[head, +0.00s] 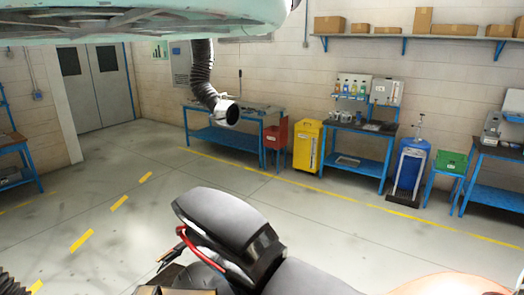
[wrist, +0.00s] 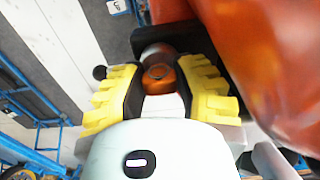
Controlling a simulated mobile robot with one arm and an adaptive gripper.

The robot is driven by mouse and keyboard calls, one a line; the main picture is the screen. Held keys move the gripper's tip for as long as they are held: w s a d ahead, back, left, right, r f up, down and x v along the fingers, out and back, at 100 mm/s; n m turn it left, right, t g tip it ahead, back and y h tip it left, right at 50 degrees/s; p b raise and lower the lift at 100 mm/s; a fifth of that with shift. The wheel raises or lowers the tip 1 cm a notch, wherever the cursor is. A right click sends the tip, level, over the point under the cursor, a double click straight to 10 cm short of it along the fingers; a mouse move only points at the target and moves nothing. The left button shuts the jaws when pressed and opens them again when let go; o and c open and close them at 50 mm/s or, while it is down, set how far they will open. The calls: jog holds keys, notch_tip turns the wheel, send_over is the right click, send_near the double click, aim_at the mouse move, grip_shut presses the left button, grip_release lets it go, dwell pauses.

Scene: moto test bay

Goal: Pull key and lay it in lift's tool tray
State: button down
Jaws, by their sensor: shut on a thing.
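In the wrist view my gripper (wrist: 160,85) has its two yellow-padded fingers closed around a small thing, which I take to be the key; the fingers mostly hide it. A round orange-brown part (wrist: 159,77) shows between the fingertips, in front of a dark cylinder. I cannot tell whether the key is still in its lock. The motorcycle's glossy orange body (wrist: 265,60) is close on the right of the fingers. In the head view the motorcycle's black seat (head: 230,235) is at the bottom middle. My gripper is outside that view. I cannot make out the lift's tool tray.
A black hose (head: 202,75) hangs from above. Blue workbenches (head: 228,137), a red bin (head: 275,135), a yellow cabinet (head: 308,146) and a blue drum (head: 412,165) stand along the wall. The floor left of the motorcycle is clear.

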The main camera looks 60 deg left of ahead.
jog(key=shift+r, duration=0.1)
jog(key=shift+r+p, duration=2.5)
jog(key=shift+r, duration=0.4)
